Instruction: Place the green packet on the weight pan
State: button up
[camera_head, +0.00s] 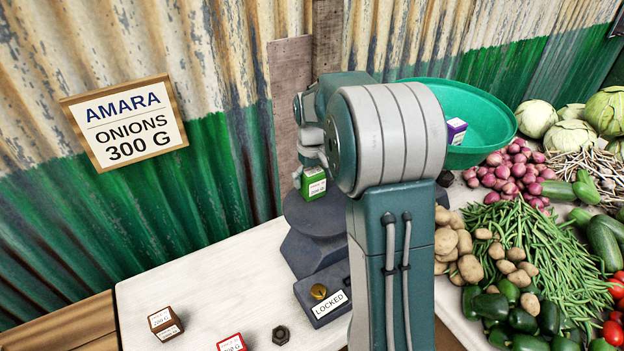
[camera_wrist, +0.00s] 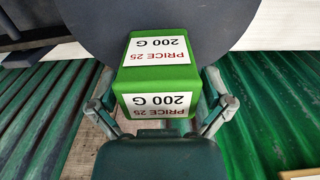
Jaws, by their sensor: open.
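The green packet (camera_head: 313,186) stands upright on the dark round weight pan (camera_head: 325,222), near its left side. In the wrist view the packet (camera_wrist: 157,75) shows two white labels reading 200 G, with the dark pan (camera_wrist: 230,25) behind and around it. My gripper (camera_wrist: 160,88) is open, with one finger at each side of the packet. In the head view my gripper (camera_head: 312,168) is right over the packet, and my arm hides the right part of the pan.
A teal bowl (camera_head: 480,110) holds a purple packet (camera_head: 456,130). Brown (camera_head: 165,322) and red (camera_head: 232,343) packets and a dark nut (camera_head: 281,335) lie on the white counter (camera_head: 205,285). A LOCKED label (camera_head: 330,304) is on the scale base. Vegetables fill the right.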

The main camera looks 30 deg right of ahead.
aim_at(312, 171)
notch_tip(312, 171, up, 12)
jog(key=shift+f, duration=0.1)
jog(key=s+a+r+t, duration=0.3)
jog(key=s+a+r, duration=0.2)
jog(key=s+a, duration=0.55)
jog(key=s+a+f+t, duration=0.1)
jog(key=s+a+f, duration=0.1)
jog(key=s, duration=0.5)
jog(key=s+a+f+t, duration=0.1)
jog(key=s+a+f, duration=0.1)
jog(key=s, duration=0.6)
jog(key=shift+f+t, duration=0.3)
jog(key=shift+f, duration=0.1)
